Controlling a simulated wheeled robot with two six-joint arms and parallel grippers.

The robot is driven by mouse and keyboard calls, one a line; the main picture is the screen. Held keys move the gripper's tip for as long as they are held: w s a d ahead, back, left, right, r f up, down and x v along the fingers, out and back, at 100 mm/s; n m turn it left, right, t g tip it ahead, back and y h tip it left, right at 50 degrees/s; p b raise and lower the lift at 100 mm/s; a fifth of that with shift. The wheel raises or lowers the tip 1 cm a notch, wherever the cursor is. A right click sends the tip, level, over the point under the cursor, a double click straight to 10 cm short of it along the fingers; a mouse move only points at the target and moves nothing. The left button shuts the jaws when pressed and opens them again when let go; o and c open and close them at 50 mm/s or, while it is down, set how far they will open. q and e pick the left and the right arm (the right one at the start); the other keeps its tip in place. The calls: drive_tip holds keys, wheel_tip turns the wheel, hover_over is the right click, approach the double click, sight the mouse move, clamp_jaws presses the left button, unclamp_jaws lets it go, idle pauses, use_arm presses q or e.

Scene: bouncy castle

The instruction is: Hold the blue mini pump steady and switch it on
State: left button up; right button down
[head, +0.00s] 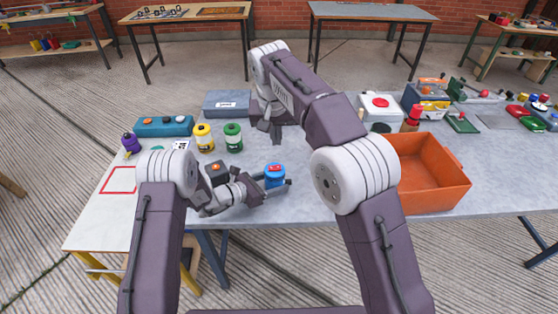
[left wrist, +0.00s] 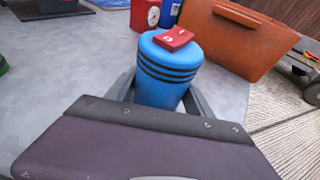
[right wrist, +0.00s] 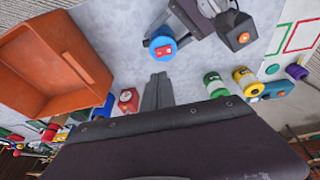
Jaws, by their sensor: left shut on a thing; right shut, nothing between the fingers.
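The blue mini pump (head: 275,181) stands upright near the table's front edge, with a red rocker switch (head: 275,169) on top. My left gripper (head: 276,186) is shut on the pump's body from the side. The left wrist view shows the blue ribbed body (left wrist: 160,85) between its two fingers, with the red switch (left wrist: 173,39) uncovered. I cannot tell which way the rocker is set. My right gripper (head: 270,130) is shut and empty, farther back than the pump. The right wrist view shows its closed fingers (right wrist: 158,80) apart from the pump (right wrist: 153,48).
An orange crate (head: 432,175) stands to the right. Yellow (head: 204,138) and green (head: 233,138) canisters stand behind left of the pump. A dark box with an orange top (head: 216,173) is close to my left wrist. A grey-blue box (head: 226,103) sits at the back.

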approach(279, 166)
drive_tip(key=x, duration=0.5)
drive_tip(key=shift+w+f, duration=0.15)
drive_tip(key=shift+w, duration=0.1)
drive_tip(key=shift+d+f, duration=0.1)
drive_tip(key=shift+f, duration=0.45)
drive_tip(key=shift+d+f, duration=0.15)
drive_tip(key=shift+f, duration=0.2)
drive_tip(key=shift+a+r, duration=0.3)
drive_tip(key=shift+a, duration=0.55)
drive_tip(key=shift+r, duration=0.1)
